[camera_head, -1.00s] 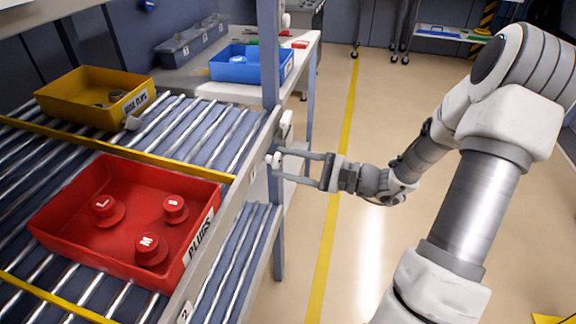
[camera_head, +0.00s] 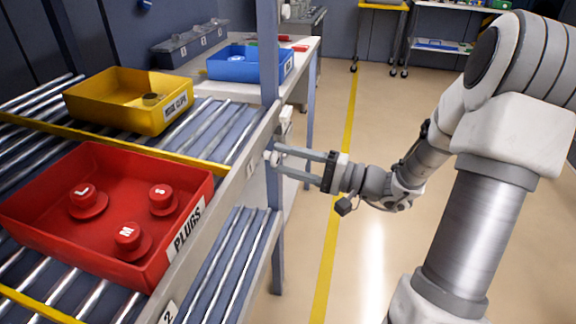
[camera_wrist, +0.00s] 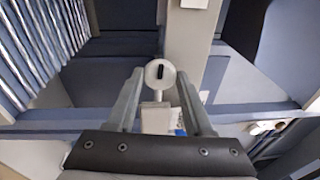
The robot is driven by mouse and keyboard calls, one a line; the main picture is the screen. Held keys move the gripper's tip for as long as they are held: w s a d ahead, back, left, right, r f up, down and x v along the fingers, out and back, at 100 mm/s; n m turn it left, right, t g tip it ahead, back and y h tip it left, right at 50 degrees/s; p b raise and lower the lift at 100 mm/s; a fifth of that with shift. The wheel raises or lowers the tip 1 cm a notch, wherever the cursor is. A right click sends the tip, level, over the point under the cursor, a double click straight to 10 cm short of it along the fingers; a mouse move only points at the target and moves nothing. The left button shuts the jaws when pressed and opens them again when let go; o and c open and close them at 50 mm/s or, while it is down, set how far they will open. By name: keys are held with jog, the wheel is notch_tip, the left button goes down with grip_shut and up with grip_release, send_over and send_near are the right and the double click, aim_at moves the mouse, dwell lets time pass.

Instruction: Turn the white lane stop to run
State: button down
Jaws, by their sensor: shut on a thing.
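The white lane stop knob (camera_wrist: 160,73), round with a dark bar mark, sits between my fingertips in the wrist view. My gripper (camera_wrist: 160,76) is shut on it, one finger on each side. In the head view, my gripper (camera_head: 277,160) reaches left to the white knob (camera_head: 270,158) at the outer side of the roller rack, by the blue-grey post. The fingers partly hide the knob there. The yellow bin (camera_head: 118,115) sits on the rollers of the upper lane with a small round part inside. I cannot read the stop's markings.
A red bin (camera_head: 150,268) labelled PLUGS holds red plugs on the near lane. A yellow divider bar (camera_head: 190,160) runs between the lanes. A blue bin (camera_head: 225,68) stands on the table behind the post. The floor right of the rack is clear.

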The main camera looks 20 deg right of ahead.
jog(key=shift+n, duration=0.4)
jog(key=shift+c, duration=1.6)
grip_release()
jog(key=shift+s+d, duration=0.1)
jog(key=shift+d, duration=0.05)
jog(key=p+v, duration=0.3)
jog(key=v, duration=1.4)
